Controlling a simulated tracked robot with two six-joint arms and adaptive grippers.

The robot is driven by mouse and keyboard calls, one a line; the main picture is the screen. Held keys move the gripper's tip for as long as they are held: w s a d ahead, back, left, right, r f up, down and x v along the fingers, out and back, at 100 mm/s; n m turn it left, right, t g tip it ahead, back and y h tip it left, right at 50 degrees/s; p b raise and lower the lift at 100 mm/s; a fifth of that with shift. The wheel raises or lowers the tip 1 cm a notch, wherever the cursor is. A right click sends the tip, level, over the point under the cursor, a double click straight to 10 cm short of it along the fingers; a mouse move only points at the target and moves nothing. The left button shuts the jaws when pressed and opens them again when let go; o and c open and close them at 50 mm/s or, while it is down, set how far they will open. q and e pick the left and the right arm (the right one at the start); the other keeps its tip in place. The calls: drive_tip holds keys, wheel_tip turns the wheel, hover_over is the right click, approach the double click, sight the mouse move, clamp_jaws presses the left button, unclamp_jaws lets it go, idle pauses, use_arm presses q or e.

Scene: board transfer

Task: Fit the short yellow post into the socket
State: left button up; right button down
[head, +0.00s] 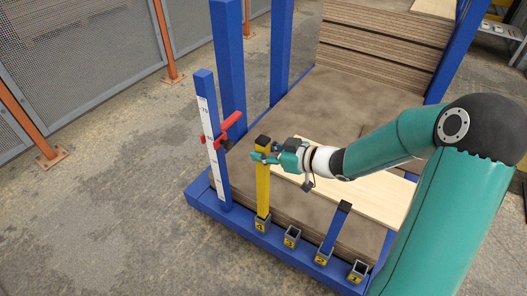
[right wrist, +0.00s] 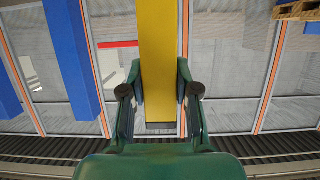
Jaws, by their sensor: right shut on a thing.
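The yellow post (head: 263,185), with a black cap, stands upright at the front left of the blue frame. My right gripper (head: 266,153) is shut on its upper part, just below the cap. The post's lower end meets the leftmost socket (head: 263,224); I cannot tell whether it is inside or just above it. In the right wrist view the yellow post (right wrist: 158,60) runs between the two fingers of my right gripper (right wrist: 159,90). My left gripper is not in view.
Two sockets stand empty, one beside the yellow post (head: 292,238) and one at the far right (head: 357,271). A short blue post (head: 334,232) stands in the socket between them. A blue upright (head: 211,140) with a scale and red clamp (head: 229,126) is close left. Boards (head: 380,55) are stacked behind.

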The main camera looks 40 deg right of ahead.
sight(267, 178)
drive_tip(key=shift+p, duration=0.3)
idle(0.7)
drive_tip(key=shift+f+b, duration=4.2)
drive_tip(key=shift+f, duration=1.05)
drive_tip(key=c, duration=0.8)
unclamp_jaws()
drive_tip(key=shift+o, duration=0.2)
drive_tip(key=v, duration=0.7)
drive_tip(key=shift+s, duration=0.2)
drive_tip(key=shift+d, duration=0.1)
drive_tip(key=shift+r, duration=0.15)
